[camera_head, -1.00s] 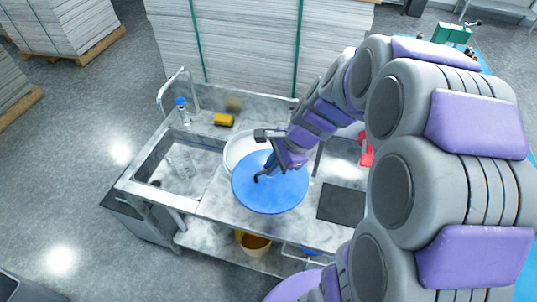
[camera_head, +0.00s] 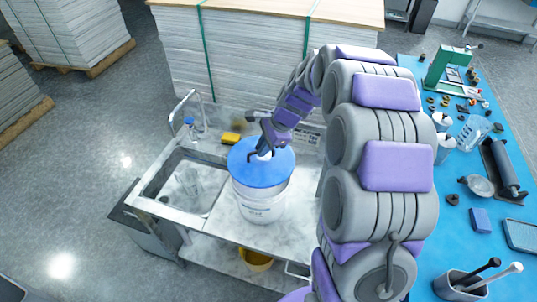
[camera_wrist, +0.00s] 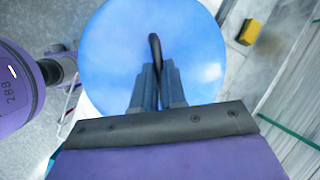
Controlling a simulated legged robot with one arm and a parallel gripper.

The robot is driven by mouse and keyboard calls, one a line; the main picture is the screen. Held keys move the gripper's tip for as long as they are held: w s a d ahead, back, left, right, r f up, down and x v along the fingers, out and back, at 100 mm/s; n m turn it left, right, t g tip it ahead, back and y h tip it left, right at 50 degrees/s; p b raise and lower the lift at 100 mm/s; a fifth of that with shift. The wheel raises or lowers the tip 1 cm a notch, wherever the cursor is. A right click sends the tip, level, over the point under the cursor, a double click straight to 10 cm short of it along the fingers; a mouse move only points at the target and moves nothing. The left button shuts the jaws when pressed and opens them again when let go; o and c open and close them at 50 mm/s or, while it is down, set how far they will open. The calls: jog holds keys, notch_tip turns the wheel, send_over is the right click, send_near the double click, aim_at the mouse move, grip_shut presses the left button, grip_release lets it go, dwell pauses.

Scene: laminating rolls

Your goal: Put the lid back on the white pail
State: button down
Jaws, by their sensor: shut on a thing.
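The blue round lid (camera_head: 244,173) lies over the mouth of the white pail (camera_head: 262,206), lined up with its rim and close to level. I cannot tell whether it is pressed down or just above the rim. The pail stands upright on the marble-like counter, right of the sink. My gripper (camera_head: 264,152) is above the lid, shut on its dark handle. In the wrist view the lid (camera_wrist: 110,50) fills the middle, and its handle (camera_wrist: 154,47) stands between the fingers of my gripper (camera_wrist: 156,78). The lid hides the pail's opening.
The sink (camera_head: 187,187) with a faucet (camera_head: 183,105) is left of the pail. A yellow sponge (camera_head: 231,138) lies behind it. A yellow bucket (camera_head: 256,260) is on the lower shelf. A blue bench (camera_head: 510,150) with tools is at right. Stacked sheets (camera_head: 250,60) stand behind.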

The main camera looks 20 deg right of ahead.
aim_at(264, 158)
jog(key=shift+w, duration=0.4)
notch_tip(264, 158, down, 4)
jog(key=b, duration=0.3)
jog(key=shift+f, duration=1.2)
jog(key=shift+s+r+p, duration=0.1)
jog(key=shift+r+p, duration=0.05)
jog(key=shift+p, duration=0.35)
dwell(0.5)
jog(key=shift+f+p, duration=0.2)
jog(key=shift+p, duration=0.6)
dwell(1.3)
jog(key=c, duration=0.6)
grip_release()
jog(key=shift+r, duration=0.1)
